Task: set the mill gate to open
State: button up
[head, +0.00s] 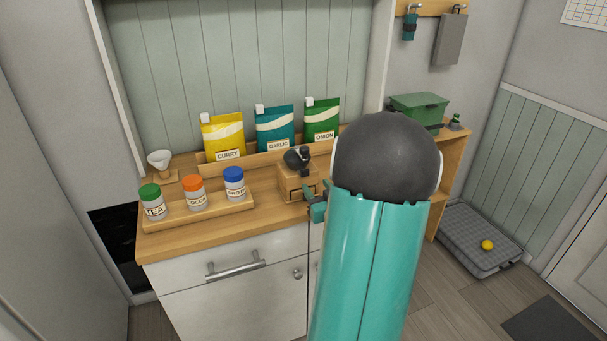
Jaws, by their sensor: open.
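The mill (291,184) stands on the wooden counter, a wooden box body with a dark round top and a crank. A dark slot shows low on its front. Its gate is too small to make out, so I cannot tell how it is set. My gripper (313,200) is open, at the mill's front right corner. Its teal jaws are small in the head view and partly hidden by my arm. I cannot tell whether they touch the mill.
A tray (208,212) with three capped jars (194,192) sits left of the mill. Yellow (222,136), teal (276,130) and green (321,122) pouches stand behind. A white funnel (160,161) is far left, a green box (418,107) right. Bare counter shows at the front left.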

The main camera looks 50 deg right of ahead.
aim_at(305, 172)
jog(key=x, duration=0.8)
